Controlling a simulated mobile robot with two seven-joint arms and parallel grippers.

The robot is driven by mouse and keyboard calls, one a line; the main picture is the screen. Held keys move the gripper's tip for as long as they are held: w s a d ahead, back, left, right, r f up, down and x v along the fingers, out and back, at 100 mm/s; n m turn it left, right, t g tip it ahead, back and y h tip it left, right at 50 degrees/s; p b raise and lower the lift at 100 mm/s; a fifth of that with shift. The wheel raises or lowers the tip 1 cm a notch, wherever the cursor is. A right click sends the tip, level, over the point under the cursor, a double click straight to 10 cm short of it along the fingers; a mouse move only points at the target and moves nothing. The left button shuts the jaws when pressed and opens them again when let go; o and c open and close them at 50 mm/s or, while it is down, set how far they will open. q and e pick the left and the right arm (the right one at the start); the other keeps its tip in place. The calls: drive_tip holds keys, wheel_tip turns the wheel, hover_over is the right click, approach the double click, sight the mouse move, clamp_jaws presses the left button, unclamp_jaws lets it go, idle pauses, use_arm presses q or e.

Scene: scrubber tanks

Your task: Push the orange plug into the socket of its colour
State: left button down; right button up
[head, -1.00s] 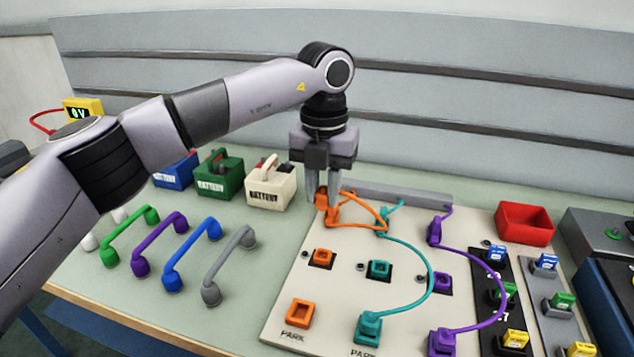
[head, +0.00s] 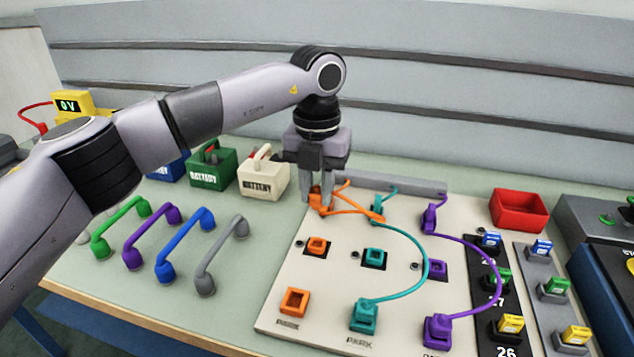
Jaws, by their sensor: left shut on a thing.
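My left gripper (head: 319,195) points down at the back left of the pale board (head: 335,280). It is shut on the orange plug (head: 316,196), which is partly hidden by the fingers. An orange cord (head: 352,212) runs from there to the right. The orange socket (head: 317,246) with a square opening lies on the board in front of the gripper, apart from the plug. A larger orange square holder (head: 295,301) sits at the front left, by a PARK label. My right gripper is out of view.
Teal (head: 364,314) and purple (head: 438,329) plugs stand at the board's front, their cords arching across its right side. Green, purple, blue and grey handles (head: 222,252) stand to the left. Batteries (head: 262,178) stand behind; a red bin (head: 519,210) stands at right.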

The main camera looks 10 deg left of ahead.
sight(317, 208)
use_arm(q)
drive_tip(key=shift+f+b, duration=1.85)
drive_tip(key=shift+f, duration=1.95)
drive_tip(key=shift+f, duration=0.25)
drive_tip(key=shift+f+b, duration=0.55)
drive_tip(key=shift+f, duration=0.2)
drive_tip(key=c, duration=0.8)
unclamp_jaws()
drive_tip(key=shift+c, duration=0.2)
drive_tip(key=o, duration=0.5)
